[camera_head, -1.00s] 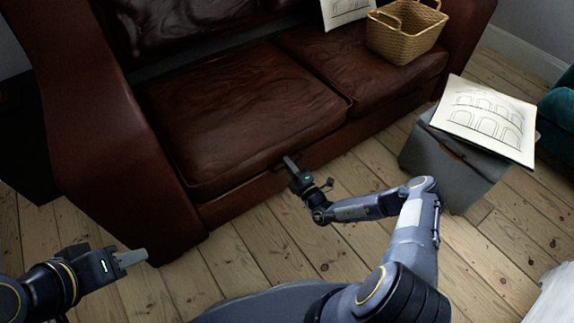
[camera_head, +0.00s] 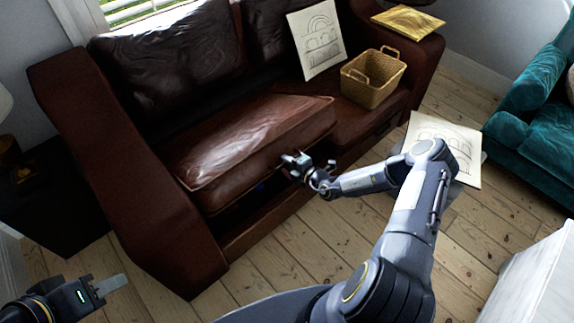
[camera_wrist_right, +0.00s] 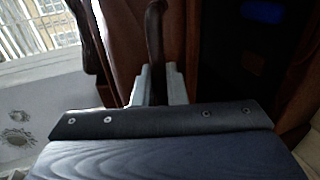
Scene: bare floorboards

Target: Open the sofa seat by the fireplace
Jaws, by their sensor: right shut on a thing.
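The brown leather sofa has its left seat (camera_head: 250,135) tilted up at the front. A dark gap (camera_head: 262,193) shows between this seat and the sofa's front board. My right gripper (camera_head: 290,162) is at the raised front edge of the seat. In the right wrist view my right gripper (camera_wrist_right: 158,88) is shut on a thin brown piece (camera_wrist_right: 155,45), which looks like a handle or strap of the seat. My left gripper (camera_head: 108,285) is low at the left, over the floor and away from the sofa. Its finger opening cannot be made out.
A wicker basket (camera_head: 372,88) and a drawing (camera_head: 316,40) are on the sofa's right side. Another drawing (camera_head: 447,145) lies by my right arm. A teal sofa (camera_head: 535,115) stands at the right. Bare floorboards (camera_head: 300,240) lie in front. No fireplace is seen.

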